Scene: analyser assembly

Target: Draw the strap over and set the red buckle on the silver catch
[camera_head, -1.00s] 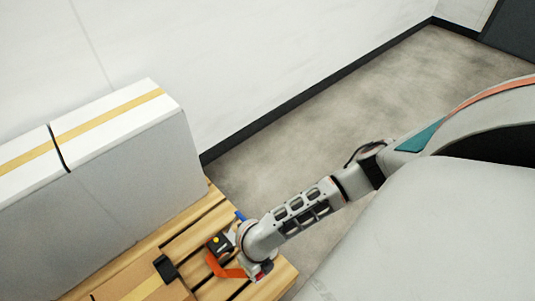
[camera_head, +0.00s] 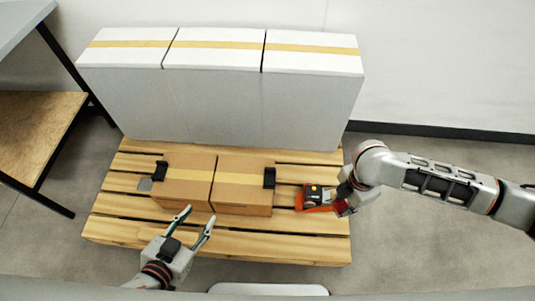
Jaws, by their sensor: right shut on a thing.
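The silver catch (camera_head: 145,184) is a small grey plate on the left of the wooden pallet, beside the cardboard boxes. The orange strap (camera_head: 318,208) lies by a black ratchet unit (camera_head: 313,193) with a yellow button, right of the boxes. The red buckle (camera_head: 343,208) shows at my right gripper (camera_head: 342,200), which is shut on it at the pallet's right edge; the wrist partly hides the fingers. My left gripper (camera_head: 198,217) is open and empty, in front of the boxes, its fingers pointing towards them.
Two cardboard boxes (camera_head: 214,190) stand side by side on the pallet (camera_head: 250,238), with black corner pieces (camera_head: 269,178) at their outer ends. Tall white boxes (camera_head: 220,95) stand behind them. A shelf (camera_head: 35,120) is at the far left. The pallet's front strip is clear.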

